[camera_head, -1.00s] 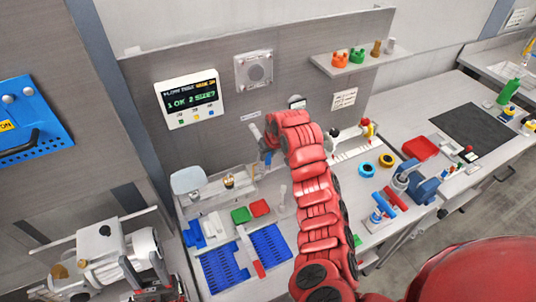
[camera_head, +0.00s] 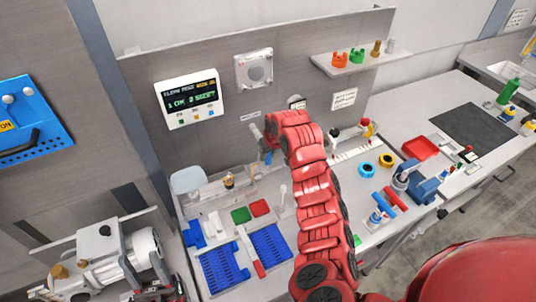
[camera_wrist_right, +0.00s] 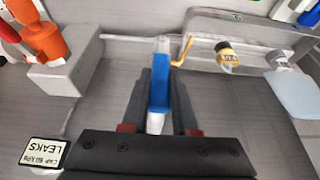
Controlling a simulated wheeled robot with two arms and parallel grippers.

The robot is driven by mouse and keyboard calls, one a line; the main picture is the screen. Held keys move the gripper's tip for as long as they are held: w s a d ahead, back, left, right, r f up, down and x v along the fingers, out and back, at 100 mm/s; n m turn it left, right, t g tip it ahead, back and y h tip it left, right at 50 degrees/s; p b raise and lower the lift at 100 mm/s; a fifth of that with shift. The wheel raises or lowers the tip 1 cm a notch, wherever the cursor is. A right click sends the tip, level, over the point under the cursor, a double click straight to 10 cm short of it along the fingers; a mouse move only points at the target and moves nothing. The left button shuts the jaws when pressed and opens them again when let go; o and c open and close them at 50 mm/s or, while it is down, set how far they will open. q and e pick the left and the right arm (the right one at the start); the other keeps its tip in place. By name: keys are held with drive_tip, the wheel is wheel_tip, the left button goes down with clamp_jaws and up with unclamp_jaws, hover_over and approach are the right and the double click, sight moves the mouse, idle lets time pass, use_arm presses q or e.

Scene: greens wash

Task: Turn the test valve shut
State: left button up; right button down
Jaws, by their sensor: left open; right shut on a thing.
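In the right wrist view a blue lever-like handle (camera_wrist_right: 158,95), with a white part at its lower end, stands between the dark fingers of my right gripper (camera_wrist_right: 162,90). I take it for the test valve's handle. The fingers are shut on it. In the head view my red right arm reaches to the back panel, and the right gripper (camera_head: 265,146) is partly hidden by the arm. A bit of blue (camera_head: 267,157) shows beside it. My left gripper (camera_head: 158,288) is only partly in view at the bottom left, open and apart from the valve.
A white machine (camera_head: 100,262) stands at left. A LEAKS label (camera_wrist_right: 44,153) is near the gripper.

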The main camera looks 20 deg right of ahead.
drive_tip(key=d+y+b, duration=0.1)
drive_tip(key=b, duration=0.2)
drive_tip(key=d+f+y+b, duration=0.1)
drive_tip(key=y+b, duration=0.1)
drive_tip(key=b, duration=0.2)
drive_tip(key=d+m+g+y+b, duration=0.1)
drive_tip(key=d+y+b, duration=0.1)
drive_tip(key=b, duration=0.2)
drive_tip(key=shift+w+f, duration=0.15)
drive_tip(key=shift+w, duration=0.15)
drive_tip(key=c, duration=0.7)
unclamp_jaws()
